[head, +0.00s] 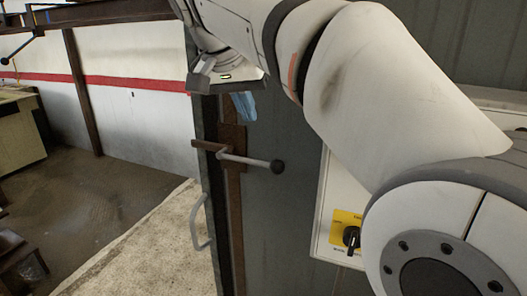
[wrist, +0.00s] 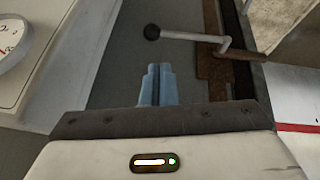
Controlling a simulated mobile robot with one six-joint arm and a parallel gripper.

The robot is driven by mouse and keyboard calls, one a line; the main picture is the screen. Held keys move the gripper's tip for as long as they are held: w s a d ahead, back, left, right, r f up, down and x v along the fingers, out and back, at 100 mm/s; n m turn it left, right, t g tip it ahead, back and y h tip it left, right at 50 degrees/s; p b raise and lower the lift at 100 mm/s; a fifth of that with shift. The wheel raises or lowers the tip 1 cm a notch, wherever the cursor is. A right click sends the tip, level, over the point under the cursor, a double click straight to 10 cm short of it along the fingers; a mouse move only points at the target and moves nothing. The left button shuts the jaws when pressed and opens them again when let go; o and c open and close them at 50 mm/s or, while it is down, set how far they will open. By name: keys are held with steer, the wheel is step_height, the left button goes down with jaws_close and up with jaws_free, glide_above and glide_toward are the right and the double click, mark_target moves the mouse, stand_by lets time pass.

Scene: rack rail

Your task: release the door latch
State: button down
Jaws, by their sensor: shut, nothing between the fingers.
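The door latch is a grey lever (head: 245,160) with a black ball knob (head: 277,166) on its end, pivoted on a rusty brown bracket (head: 208,146) at the edge of a dark grey panel (head: 285,215). The lever points right, sloping slightly down. In the wrist view, the knob (wrist: 152,32) and lever (wrist: 195,38) show just beyond the fingertips. My gripper (head: 243,106) is above the lever in the head view, partly hidden by my wrist. Its blue fingers (wrist: 156,72) are together and empty, apart from the latch in both pictures.
A grey pull handle (head: 200,225) is below left of the latch. A box with a yellow plate and black rotary switch (head: 351,237) is at the right, partly behind my arm. A round dial (wrist: 14,38) shows in the wrist view. Open floor (head: 110,205) lies left.

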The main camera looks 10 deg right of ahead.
steer(key=p, duration=0.2)
glide_toward(273, 163)
steer(key=x, duration=0.5)
steer(key=shift+w, duration=0.2)
steer(key=shift+w+d+f, duration=0.1)
steer(key=shift+d+f, duration=0.2)
steer(key=shift+f, duration=0.4)
